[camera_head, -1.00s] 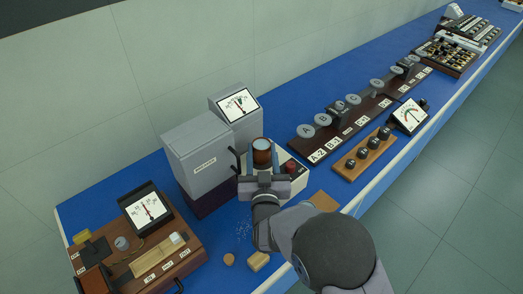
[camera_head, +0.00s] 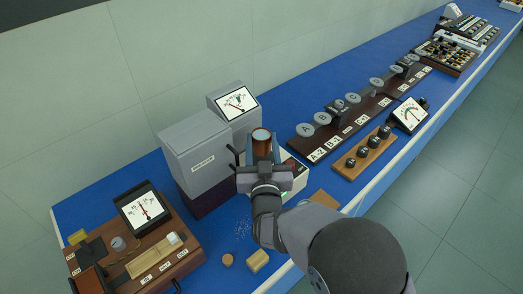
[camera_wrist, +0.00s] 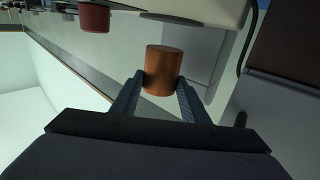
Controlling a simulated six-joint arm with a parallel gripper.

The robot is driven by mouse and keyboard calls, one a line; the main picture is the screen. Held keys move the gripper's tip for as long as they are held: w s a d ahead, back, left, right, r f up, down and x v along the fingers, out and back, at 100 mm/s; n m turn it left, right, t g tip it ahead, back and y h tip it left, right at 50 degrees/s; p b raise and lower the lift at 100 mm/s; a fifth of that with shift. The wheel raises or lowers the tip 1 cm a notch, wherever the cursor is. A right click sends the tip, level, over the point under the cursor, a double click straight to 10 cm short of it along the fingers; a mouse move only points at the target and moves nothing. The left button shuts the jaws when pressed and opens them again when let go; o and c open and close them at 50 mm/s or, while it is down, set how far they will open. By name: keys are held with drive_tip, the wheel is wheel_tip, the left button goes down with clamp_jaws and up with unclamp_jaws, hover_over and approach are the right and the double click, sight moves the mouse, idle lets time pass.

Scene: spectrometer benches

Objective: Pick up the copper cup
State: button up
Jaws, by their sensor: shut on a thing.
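The copper cup (camera_head: 261,137) is a small orange-brown cylinder with a pale round top, seen from above in the head view. In the wrist view the copper cup (camera_wrist: 164,66) stands between the two fingertips. My gripper (camera_wrist: 162,87) is shut on its lower part, one finger on each side. In the head view my gripper (camera_head: 263,163) is just in front of the cup and hides its lower part. The cup appears held above the white-sided box (camera_head: 297,182). Whether its base is clear of the box is hidden.
A tall grey cabinet (camera_head: 197,150) stands close left of my gripper, with a grey meter (camera_head: 238,103) behind. A red cylinder (camera_wrist: 94,17) shows in the wrist view. A wooden block (camera_head: 257,261) and a small round piece (camera_head: 227,260) lie on the blue bench in front.

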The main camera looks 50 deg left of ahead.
wheel_tip(320, 180, up, 4)
drive_tip(key=shift+d+f+b, duration=0.1)
drive_tip(key=shift+d+b, duration=0.05)
drive_tip(key=shift+b, duration=0.4)
drive_tip(key=d+b, duration=1.2)
drive_tip(key=d, duration=0.7)
drive_tip(key=shift+f, duration=0.15)
drive_tip(key=shift+d+b, duration=0.2)
drive_tip(key=shift+b, duration=0.1)
drive_tip(key=shift+w, duration=0.1)
